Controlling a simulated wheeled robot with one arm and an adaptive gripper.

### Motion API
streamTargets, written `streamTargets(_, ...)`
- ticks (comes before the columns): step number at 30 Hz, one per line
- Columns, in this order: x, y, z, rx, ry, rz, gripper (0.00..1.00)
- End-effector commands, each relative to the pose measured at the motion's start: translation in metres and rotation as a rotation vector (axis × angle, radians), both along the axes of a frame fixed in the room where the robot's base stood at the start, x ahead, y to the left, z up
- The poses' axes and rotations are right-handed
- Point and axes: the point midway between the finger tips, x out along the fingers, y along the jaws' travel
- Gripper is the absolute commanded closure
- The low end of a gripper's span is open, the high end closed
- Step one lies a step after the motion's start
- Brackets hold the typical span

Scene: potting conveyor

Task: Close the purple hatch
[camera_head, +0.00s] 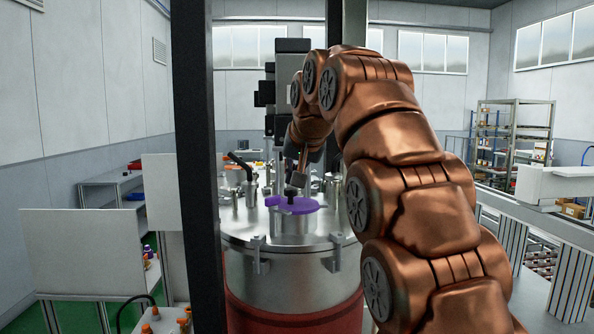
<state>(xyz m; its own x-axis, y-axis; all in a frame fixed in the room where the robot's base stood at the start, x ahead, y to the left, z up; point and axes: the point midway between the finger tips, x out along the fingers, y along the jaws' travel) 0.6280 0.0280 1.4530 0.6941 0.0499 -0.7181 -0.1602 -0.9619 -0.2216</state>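The purple hatch (293,204) is a flat disc with a tab at its left side. It lies about level on top of a short metal neck (292,226) on the lid of a large metal drum. My gripper (300,186) is right above the hatch, beside the dark knob (291,193) at its middle. My copper arm comes in from the right and hides part of the lid. The fingers are small and partly hidden, so I cannot tell whether they are open or shut, or whether they touch the knob.
The drum (290,290) has clamps around its lid and several metal fittings on top. A dark upright post (198,170) stands in front at the left. A white panel (82,252) is further left. A shelf rack (515,145) and conveyor structure are at the right.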

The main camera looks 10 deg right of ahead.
Motion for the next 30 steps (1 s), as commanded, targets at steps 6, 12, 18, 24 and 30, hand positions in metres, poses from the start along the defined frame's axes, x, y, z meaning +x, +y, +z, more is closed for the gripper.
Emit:
streamTargets(6, 0.0005, 0.007, -0.0052, 0.001, -0.002, 0.003, 1.0)
streamTargets(12, 0.001, 0.0098, -0.0066, 0.001, -0.003, 0.004, 1.0)
streamTargets(18, 0.0011, 0.0103, -0.0068, 0.002, -0.003, 0.004, 1.0)
streamTargets(24, 0.0011, 0.0103, -0.0068, 0.002, -0.002, 0.005, 1.0)
streamTargets(30, 0.0014, 0.0106, -0.0002, 0.002, -0.002, 0.005, 1.0)
